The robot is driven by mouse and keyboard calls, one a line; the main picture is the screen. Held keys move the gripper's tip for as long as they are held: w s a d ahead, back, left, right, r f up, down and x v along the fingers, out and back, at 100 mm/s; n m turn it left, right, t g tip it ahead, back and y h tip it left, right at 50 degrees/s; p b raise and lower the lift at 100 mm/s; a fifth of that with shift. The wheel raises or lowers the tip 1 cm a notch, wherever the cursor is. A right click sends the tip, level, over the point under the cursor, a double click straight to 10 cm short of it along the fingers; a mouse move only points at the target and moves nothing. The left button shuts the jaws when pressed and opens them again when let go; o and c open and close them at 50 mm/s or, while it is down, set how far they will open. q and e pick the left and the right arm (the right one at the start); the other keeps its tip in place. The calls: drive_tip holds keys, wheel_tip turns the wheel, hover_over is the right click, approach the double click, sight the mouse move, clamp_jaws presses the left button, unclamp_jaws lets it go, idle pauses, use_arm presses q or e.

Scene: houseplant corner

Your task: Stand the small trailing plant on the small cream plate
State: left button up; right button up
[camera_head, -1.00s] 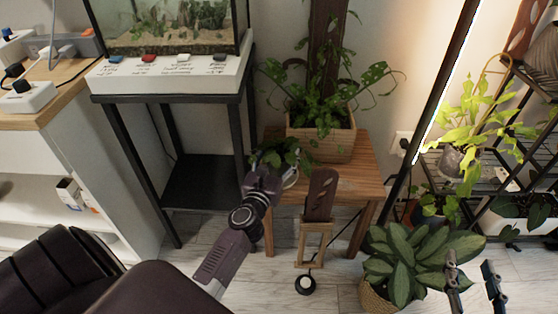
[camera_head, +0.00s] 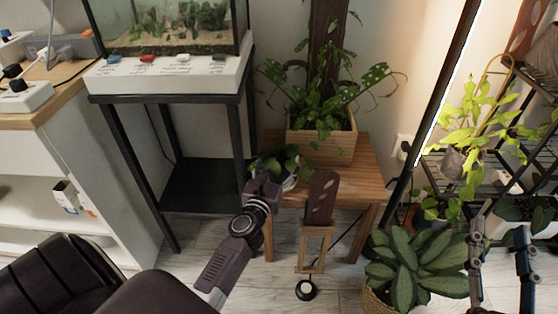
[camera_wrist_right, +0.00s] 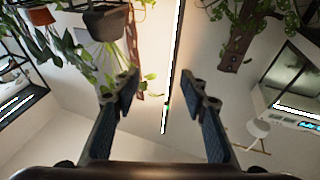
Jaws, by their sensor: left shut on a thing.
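The small trailing plant (camera_head: 284,160) has dark green leaves and is at the front left of the wooden side table (camera_head: 345,185). My left gripper (camera_head: 265,181) is shut at the near side of the plant, on its pot, which is mostly hidden by the gripper and leaves. A pale curved rim (camera_head: 291,184) shows just right of the gripper, below the leaves. I cannot tell whether it is the small cream plate or the pot. My right gripper (camera_head: 502,222) is open and empty at the lower right. Its spread fingers also show in the right wrist view (camera_wrist_right: 166,95).
A wooden planter (camera_head: 322,146) with a climbing plant fills the back of the table. A brown stand (camera_head: 320,200) rises before its front edge. A large leafy plant (camera_head: 405,265) is on the floor at right. The aquarium stand (camera_head: 200,185) is left of the table.

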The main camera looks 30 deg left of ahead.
use_arm(q)
drive_tip(key=shift+f, duration=0.15)
drive_tip(key=shift+c, duration=0.7)
drive_tip(key=o, duration=1.5)
drive_tip(key=shift+c, duration=0.2)
use_arm(e)
drive_tip(key=shift+s+a+r+t+y, duration=0.1)
drive_tip(key=shift+r+t+y, duration=0.1)
drive_tip(key=shift+r, duration=0.3)
drive_tip(key=shift+s+r+t+y, duration=0.1)
drive_tip(key=shift+r+t, duration=0.1)
drive_tip(key=shift+r, duration=0.25)
drive_tip(key=shift+f, duration=0.15)
